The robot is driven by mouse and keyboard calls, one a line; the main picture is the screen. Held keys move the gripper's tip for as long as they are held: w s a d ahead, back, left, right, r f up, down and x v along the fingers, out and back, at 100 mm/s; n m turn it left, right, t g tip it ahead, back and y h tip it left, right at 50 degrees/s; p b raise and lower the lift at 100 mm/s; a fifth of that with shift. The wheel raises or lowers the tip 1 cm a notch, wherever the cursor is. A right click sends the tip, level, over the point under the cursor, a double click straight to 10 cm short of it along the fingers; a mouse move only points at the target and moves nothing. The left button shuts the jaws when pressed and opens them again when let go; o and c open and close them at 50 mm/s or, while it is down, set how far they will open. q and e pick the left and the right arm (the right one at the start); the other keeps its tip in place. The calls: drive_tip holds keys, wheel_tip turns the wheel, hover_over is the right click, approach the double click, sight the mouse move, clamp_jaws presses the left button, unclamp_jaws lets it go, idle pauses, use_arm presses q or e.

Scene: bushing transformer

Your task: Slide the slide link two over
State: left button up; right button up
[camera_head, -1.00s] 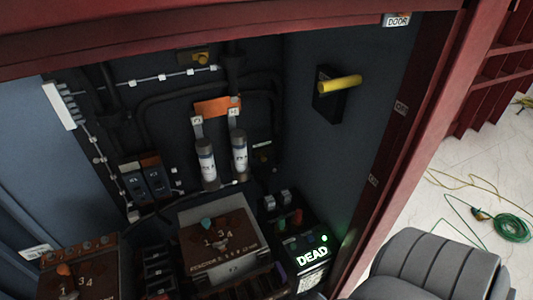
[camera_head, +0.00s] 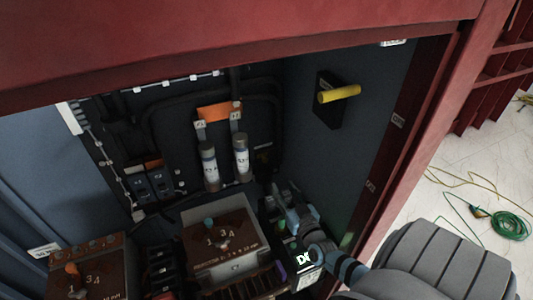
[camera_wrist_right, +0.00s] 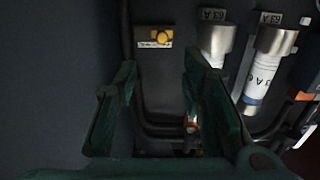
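I cannot tell for certain which part is the slide link. My right gripper (camera_head: 285,198) reaches into the dark cabinet, above the small unit with the lit DEAD sign (camera_head: 304,256), which it partly covers. In the right wrist view its two green fingers (camera_wrist_right: 160,64) stand apart with nothing between them. Beyond the fingertips is a small grey plate with a yellow knob (camera_wrist_right: 161,37). Two labelled fuses show in the head view, left (camera_head: 210,167) and right (camera_head: 241,155), joined at the top by an orange bar (camera_head: 219,111). My left gripper is not in view.
A numbered brown terminal box (camera_head: 222,240) stands left of my right arm, with another (camera_head: 88,275) at lower left. A yellow handle (camera_head: 339,94) sticks out from the right wall. The red frame edge (camera_head: 400,130) borders the opening.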

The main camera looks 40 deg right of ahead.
sight(265, 161)
drive_tip(key=b+x, duration=0.5)
drive_tip(key=x, duration=0.8)
drive_tip(key=shift+w+b, duration=0.3)
drive_tip(key=shift+b, duration=0.05)
clamp_jaws()
drive_tip(key=shift+a, duration=0.1)
